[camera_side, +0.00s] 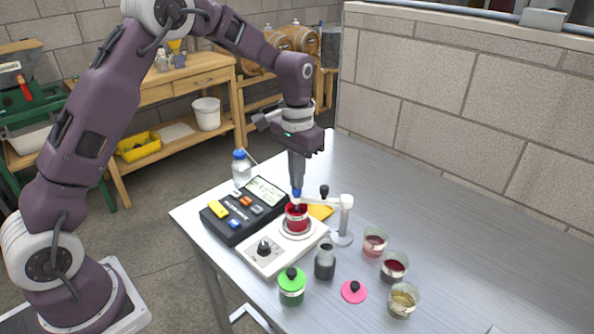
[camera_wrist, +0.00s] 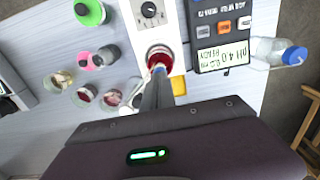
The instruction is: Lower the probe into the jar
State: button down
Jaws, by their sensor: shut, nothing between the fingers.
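The jar (camera_side: 297,222) holds red liquid and stands on the round plate of a white stirrer (camera_side: 262,262). It also shows in the wrist view (camera_wrist: 160,52). The probe (camera_side: 297,193) shows as a blue cap directly above the jar, beside the white arm of a holder stand (camera_side: 345,215). Its lower part is hidden or too small to make out, so I cannot tell how deep it sits. My gripper (camera_side: 297,186) points straight down over the jar, shut and empty, with its fingertips at the blue cap. I cannot tell whether they touch it.
A dark meter (camera_side: 245,212) with a lit display stands left of the jar, a blue-capped bottle (camera_side: 241,168) behind it. The table's right side is clear.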

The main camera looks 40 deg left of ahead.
jog(key=shift+r, duration=3)
jog(key=shift+r, duration=0.1)
jog(key=s+d+r+t, duration=0.2)
jog(key=s+r+t, duration=0.1)
jog(key=s+r, duration=1)
jog(key=s+f+t, duration=0.1)
jog(key=s+f, duration=0.1)
jog(key=s, duration=0.6)
jog(key=s+f+t, duration=0.1)
jog(key=s+f, duration=0.1)
jog(key=s, duration=0.7)
jog(key=shift+s+d+t, duration=0.2)
jog(key=shift+d+t, duration=0.1)
